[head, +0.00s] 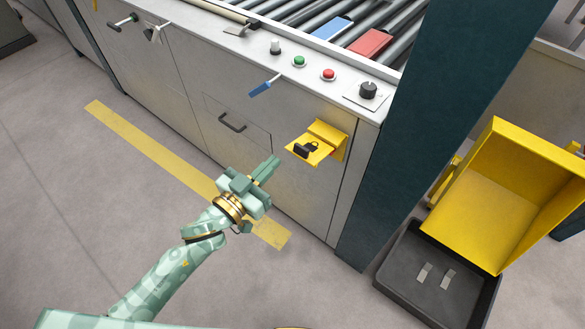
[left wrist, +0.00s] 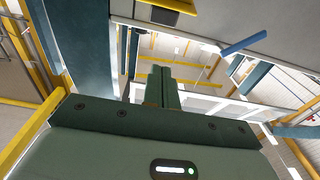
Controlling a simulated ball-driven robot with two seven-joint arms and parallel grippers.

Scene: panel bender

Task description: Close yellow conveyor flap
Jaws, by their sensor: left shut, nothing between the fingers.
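The yellow flap (head: 308,156) stands out from a yellow housing (head: 329,133) on the grey cabinet front, hinged down and open. A black latch or handle (head: 303,151) sits on its upper face. In the left wrist view, a yellow-edged part (left wrist: 172,5) at the top edge seems to be this flap; most of it is cut off. My left gripper (head: 272,166) is shut and empty, just left of and below the flap's outer edge, apart from it. Its closed fingers also show in the left wrist view (left wrist: 164,82). My right gripper is in neither view.
A blue lever (head: 263,87) and a drawer handle (head: 231,122) stick out of the cabinet front. Buttons (head: 299,61) line its top edge. Floor before the cabinet is clear.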

